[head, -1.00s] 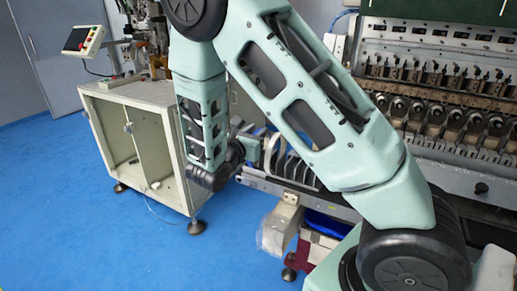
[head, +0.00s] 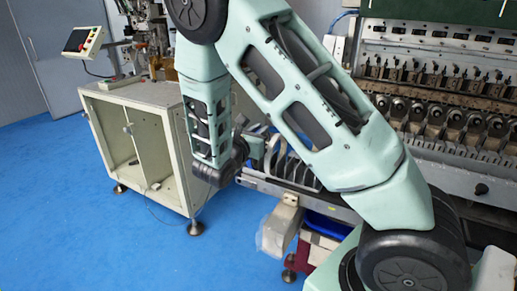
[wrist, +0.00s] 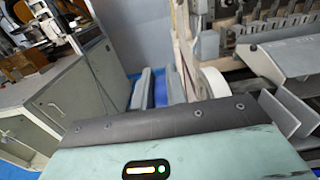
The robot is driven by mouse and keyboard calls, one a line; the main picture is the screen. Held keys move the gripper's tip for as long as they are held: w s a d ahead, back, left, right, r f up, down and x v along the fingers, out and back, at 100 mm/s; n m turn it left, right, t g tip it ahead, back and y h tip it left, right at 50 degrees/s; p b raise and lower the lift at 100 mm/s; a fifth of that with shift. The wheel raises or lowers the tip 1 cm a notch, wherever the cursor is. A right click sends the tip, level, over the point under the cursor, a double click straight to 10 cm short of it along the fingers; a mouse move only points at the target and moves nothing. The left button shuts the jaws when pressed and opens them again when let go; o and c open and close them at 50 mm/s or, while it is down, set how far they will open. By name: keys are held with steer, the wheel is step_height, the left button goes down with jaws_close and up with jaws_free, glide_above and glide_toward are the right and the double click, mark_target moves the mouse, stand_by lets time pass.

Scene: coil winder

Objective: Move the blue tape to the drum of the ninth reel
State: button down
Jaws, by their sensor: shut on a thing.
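My gripper (head: 256,150) is at the end of the arm, left of the row of pale reels (head: 296,167) in the head view. It is small there and partly behind my wrist. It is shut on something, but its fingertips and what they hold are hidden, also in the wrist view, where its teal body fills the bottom. I cannot make out the blue tape for certain in any view. A white reel (wrist: 213,82) stands just beyond my gripper in the wrist view. I cannot tell which reel is the ninth.
A cream cabinet (head: 150,100) on feet stands at the left. The winding machine (head: 440,110) fills the right. A grey metal bracket (wrist: 285,100) is close to the right of my gripper. Below the reels is a red and white crate (head: 315,250). Blue floor is open at the front left.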

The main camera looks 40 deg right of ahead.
steer(key=shift+r, duration=0.15)
steer(key=shift+r+p, duration=3.55)
steer(key=shift+r, duration=0.55)
